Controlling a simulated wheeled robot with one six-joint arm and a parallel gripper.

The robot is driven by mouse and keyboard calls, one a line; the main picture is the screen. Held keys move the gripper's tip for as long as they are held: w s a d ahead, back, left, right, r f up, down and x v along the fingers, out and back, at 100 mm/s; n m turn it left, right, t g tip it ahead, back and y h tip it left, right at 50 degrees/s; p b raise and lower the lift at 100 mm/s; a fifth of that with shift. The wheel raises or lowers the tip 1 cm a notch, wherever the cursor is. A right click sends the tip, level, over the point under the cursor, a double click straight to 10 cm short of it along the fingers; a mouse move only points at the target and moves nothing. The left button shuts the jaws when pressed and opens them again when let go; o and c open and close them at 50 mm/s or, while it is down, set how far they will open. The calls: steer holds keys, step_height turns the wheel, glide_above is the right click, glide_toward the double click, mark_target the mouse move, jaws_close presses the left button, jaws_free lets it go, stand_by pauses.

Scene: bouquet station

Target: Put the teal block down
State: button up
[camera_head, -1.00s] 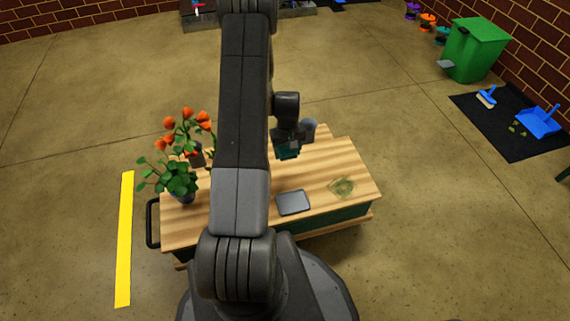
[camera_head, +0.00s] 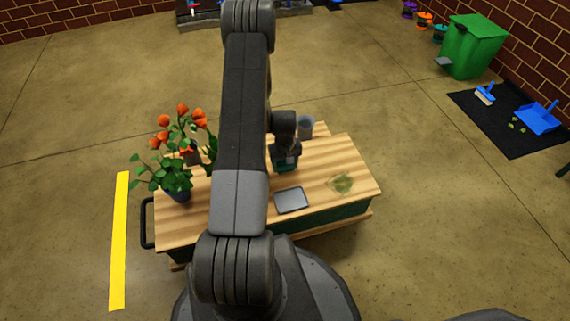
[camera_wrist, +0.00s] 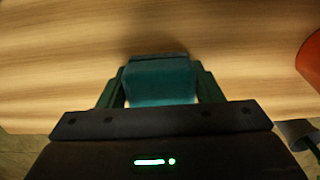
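My gripper (camera_wrist: 160,88) is shut on the teal block (camera_wrist: 160,80), with one finger against each side of it. The block is low over the wooden top of the cart (camera_wrist: 60,60), with a dark shadow just beyond it. I cannot tell whether it touches the wood. In the head view my gripper (camera_head: 285,162) is over the middle of the cart top (camera_head: 335,155), behind a grey tray (camera_head: 291,200). The block is mostly hidden there, with only a little teal showing.
Potted plants with orange flowers (camera_head: 182,120) stand on the cart's left side. A grey-blue cup (camera_head: 306,127) stands at the back. A greenish clear dish (camera_head: 341,183) lies at the right. An orange-red object (camera_wrist: 310,62) edges into the wrist view. Wood around the block is clear.

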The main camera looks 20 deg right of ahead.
mark_target(285, 161)
steer(key=o, duration=0.4)
steer(key=shift+o, duration=0.2)
step_height(285, 161, up, 12)
steer(key=p, duration=0.4)
steer(key=shift+r, duration=0.15)
step_height(285, 161, down, 12)
steer(key=b, duration=0.3)
steer(key=shift+b, duration=0.35)
steer(key=shift+r+p, duration=0.6)
steer(key=shift+r, duration=1)
steer(key=shift+f, duration=0.15)
